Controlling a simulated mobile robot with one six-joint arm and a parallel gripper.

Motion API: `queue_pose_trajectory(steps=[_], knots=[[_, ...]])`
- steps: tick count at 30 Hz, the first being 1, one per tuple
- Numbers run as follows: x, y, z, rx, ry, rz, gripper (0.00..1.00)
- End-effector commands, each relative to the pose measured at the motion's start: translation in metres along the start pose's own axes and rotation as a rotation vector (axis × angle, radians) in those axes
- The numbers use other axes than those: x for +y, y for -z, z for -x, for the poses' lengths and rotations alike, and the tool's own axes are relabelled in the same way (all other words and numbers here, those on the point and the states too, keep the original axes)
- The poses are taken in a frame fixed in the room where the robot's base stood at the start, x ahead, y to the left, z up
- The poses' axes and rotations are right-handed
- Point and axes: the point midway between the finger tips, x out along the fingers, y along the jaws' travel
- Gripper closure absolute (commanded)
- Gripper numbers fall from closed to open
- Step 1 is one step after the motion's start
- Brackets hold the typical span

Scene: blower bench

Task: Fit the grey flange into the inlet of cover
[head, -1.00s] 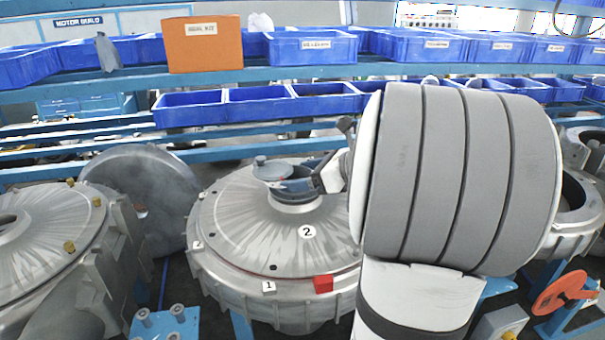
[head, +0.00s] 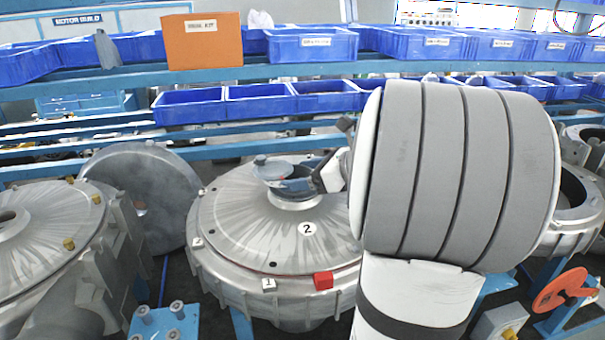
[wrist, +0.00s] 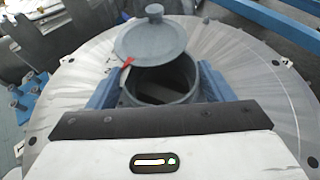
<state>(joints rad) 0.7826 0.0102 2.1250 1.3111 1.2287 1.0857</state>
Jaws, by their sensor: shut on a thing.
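The grey flange (head: 272,171), a round plate with a small knob on top, is over the middle of the silver cover (head: 245,230). In the wrist view the flange (wrist: 150,40) lies tilted near the far ends of my blue fingers. Below and nearer the wrist camera, a round grey opening (wrist: 167,98) shows between the fingers, partly overlapped by the plate. The cover's raised centre collar (head: 296,204) is just under the fingers in the head view. Whether flange and inlet touch is hidden.
My arm hides the cover's right side. A red block (head: 323,280) is at the cover's front rim. Another cover (head: 40,235) stands at left, and a grey disc (head: 140,190) stands behind. Blue bins (head: 310,47) and an orange box (head: 203,42) line the rack.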

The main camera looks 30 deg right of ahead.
Motion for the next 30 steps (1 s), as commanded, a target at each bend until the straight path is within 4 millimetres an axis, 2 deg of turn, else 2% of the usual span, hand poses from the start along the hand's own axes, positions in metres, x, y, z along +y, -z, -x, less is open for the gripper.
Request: queue_pose_trajectory(steps=[14,15,24,30], knots=[[-0.0001,0.0033,-0.0015,-0.001,0.0,0.0,0.56],[-0.0001,0.0032,-0.0015,-0.001,0.0,0.0,0.24],[0.0,0.0035,-0.0015,0.0,0.0,0.0,0.0],[0.0,0.0041,-0.0015,0.0,0.0,0.0,0.0]])
